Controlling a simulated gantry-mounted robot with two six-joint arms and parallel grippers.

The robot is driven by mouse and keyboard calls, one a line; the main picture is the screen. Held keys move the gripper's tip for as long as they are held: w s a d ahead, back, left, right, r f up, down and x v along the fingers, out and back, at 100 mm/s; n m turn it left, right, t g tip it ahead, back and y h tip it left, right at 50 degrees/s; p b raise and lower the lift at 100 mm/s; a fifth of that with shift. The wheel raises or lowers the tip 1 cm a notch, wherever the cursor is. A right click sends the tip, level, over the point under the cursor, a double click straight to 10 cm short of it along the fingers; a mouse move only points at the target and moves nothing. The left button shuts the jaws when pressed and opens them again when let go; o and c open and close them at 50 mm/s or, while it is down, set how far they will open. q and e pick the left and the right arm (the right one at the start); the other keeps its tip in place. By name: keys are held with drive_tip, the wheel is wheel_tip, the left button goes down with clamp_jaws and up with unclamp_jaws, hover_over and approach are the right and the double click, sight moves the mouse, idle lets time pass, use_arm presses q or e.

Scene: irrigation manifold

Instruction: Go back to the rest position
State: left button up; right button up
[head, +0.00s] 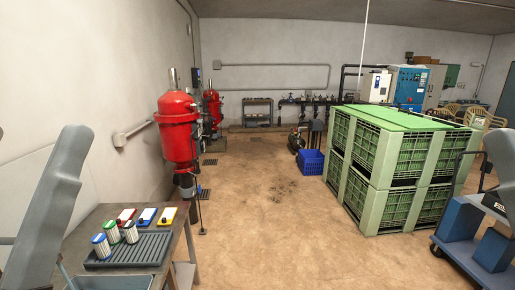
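A grey link of my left arm (50,205) rises at the left edge of the head view, beside the workbench (165,240). A grey link of my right arm (502,155) shows at the right edge, in front of a blue cart. Neither gripper's fingers show, so I cannot see what they hold. On the bench, three pale canisters with a blue (101,248), a green (112,232) and a red cap (130,233) stand upright on a dark ribbed tray (150,252). Behind them lie red (125,216), blue (146,216) and yellow (167,216) pieces.
Red filter tanks (178,128) stand along the left wall. Stacked green crates (395,165) fill the right middle, with a blue crate (310,163) beside them. The blue cart (462,225) stands front right. The floor (265,225) between bench and crates is clear.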

wheel_tip(320, 180, up, 30)
drive_tip(key=p, duration=2.6)
drive_tip(key=shift+p, duration=0.35)
drive_tip(key=shift+f, duration=0.15)
